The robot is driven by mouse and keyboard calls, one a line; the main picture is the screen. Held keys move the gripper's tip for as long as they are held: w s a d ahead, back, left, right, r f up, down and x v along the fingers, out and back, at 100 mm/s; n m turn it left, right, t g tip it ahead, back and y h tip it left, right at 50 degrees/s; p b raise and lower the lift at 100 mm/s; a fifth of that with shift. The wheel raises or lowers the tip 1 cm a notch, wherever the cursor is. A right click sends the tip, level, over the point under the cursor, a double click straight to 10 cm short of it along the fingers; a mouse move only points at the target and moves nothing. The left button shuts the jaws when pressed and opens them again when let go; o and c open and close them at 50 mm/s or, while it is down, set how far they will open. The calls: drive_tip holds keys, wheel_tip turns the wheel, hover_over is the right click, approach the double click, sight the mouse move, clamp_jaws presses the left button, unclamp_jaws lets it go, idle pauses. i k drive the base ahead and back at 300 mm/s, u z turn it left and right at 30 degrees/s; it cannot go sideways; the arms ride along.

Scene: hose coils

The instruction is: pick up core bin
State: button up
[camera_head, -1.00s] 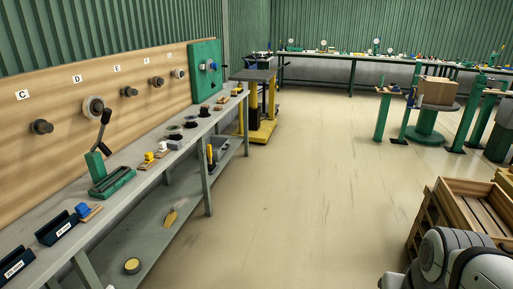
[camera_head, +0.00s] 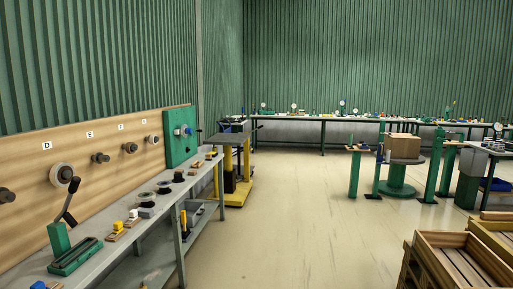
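Nothing in view is clearly marked as the core bin, and I cannot tell which container it is. An open wooden crate (camera_head: 417,258) with a slatted floor stands at the lower right. A second wooden crate (camera_head: 491,216) is partly cut off behind it at the right edge. A small blue container (camera_head: 497,184) shows at the far right, too small to make out. My gripper is not in view.
A grey workbench (camera_head: 150,227) with a green lever tool (camera_head: 72,252) runs along the left. A yellow-framed cart (camera_head: 231,195) stands beyond it. Green posts and a spool with a cardboard box (camera_head: 402,148) stand right. The middle floor is clear.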

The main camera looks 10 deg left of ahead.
sight(194, 211)
drive_tip(key=u, duration=0.1)
drive_tip(key=i, duration=7.65)
drive_tip(key=u, duration=0.5)
